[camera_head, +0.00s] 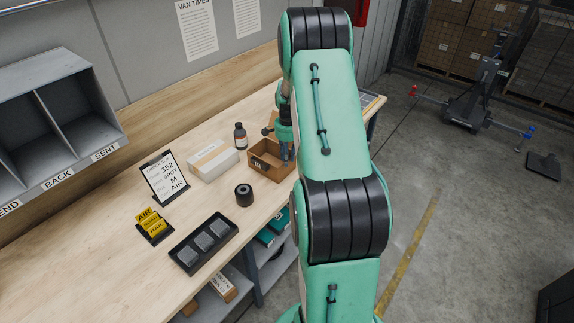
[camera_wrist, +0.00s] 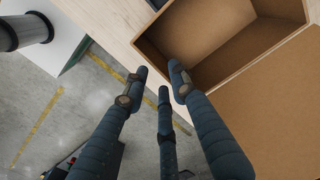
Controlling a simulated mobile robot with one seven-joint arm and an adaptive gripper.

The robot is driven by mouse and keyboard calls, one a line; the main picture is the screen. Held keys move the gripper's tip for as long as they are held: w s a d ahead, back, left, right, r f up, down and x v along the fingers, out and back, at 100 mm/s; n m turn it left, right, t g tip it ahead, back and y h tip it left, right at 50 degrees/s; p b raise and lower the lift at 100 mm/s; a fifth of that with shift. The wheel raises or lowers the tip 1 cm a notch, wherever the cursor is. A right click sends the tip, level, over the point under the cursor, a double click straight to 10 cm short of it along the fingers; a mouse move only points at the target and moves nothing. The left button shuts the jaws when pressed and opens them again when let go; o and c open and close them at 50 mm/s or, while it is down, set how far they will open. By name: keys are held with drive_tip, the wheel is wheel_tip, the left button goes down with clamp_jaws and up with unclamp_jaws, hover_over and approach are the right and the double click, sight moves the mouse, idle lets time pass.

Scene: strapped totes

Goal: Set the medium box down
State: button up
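The medium box, an open brown cardboard carton (camera_head: 262,163), stands upright on the wooden bench near its front edge. In the wrist view its open inside and broad cardboard panel (camera_wrist: 275,105) fill the upper right. My gripper (camera_head: 287,158) is at the right side of the box, partly hidden by my arm in the head view. In the wrist view my gripper's fingers (camera_wrist: 159,73) are spread, with a visible gap between the tips. The right finger is over the box's rim; the other two are outside it. Contact with the wall cannot be made out.
On the bench (camera_head: 110,212) are a white box (camera_head: 213,162), a dark bottle (camera_head: 240,136), a black roll (camera_head: 244,194), a black tray (camera_head: 204,243), an order sign (camera_head: 165,178) and yellow cards (camera_head: 151,222). Grey cubbies (camera_head: 65,110) stand at left. Floor lies beyond the bench edge.

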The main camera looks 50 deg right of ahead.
drive_tip(key=shift+r, duration=2.05)
drive_tip(key=a+r+n+t+h, duration=0.1)
drive_tip(key=a+r+n, duration=0.3)
drive_tip(key=a+r, duration=0.95)
drive_tip(key=a+r+n+t, duration=0.1)
drive_tip(key=a+r+n, duration=0.3)
drive_tip(key=a+r, duration=0.95)
drive_tip(key=s+a+r+n+t, duration=0.1)
drive_tip(key=s+a+n, duration=0.4)
drive_tip(key=s+a, duration=0.6)
drive_tip(key=s+a+r+n+t+y, duration=0.1)
drive_tip(key=s+a+n, duration=0.4)
drive_tip(key=s+a, duration=0.5)
drive_tip(key=a+r+t, duration=0.1)
drive_tip(key=a+r, duration=0.1)
drive_tip(key=a, duration=0.2)
drive_tip(key=shift+s+a, duration=0.2)
drive_tip(key=shift+s, duration=0.15)
